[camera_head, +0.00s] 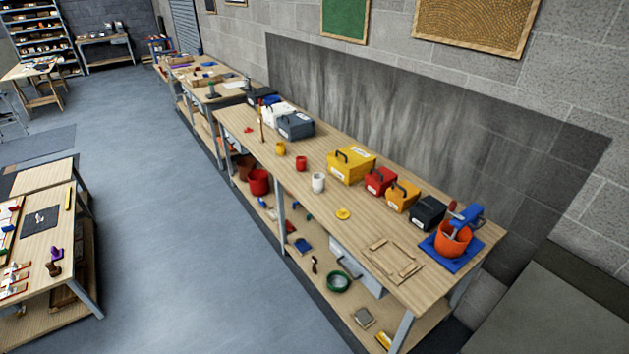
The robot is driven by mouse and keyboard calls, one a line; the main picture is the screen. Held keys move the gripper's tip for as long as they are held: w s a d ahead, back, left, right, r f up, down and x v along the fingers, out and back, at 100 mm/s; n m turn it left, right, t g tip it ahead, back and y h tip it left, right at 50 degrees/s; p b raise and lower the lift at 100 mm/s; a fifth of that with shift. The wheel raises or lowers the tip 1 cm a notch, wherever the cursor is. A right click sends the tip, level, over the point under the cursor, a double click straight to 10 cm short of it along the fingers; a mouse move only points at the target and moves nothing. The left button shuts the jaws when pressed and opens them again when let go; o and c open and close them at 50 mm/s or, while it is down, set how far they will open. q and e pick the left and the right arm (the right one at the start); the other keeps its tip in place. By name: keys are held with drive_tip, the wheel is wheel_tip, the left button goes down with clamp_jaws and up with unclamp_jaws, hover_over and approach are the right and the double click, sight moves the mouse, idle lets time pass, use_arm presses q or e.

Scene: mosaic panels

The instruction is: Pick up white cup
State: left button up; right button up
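A white cup (318,182) stands upright on the long wooden workbench (330,215). It is near the bench's front edge, in front of the large yellow toolbox. A red cup (301,163) and a yellow cup (281,149) stand to its left and farther back along the bench. Neither of my grippers shows in the head view, and nothing is seen touching the white cup.
Behind the cup are a yellow toolbox (351,166), a red box (380,181) and an orange box (402,196). An orange bucket (453,240) stands at the right end. The floor (185,220) before the bench is clear.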

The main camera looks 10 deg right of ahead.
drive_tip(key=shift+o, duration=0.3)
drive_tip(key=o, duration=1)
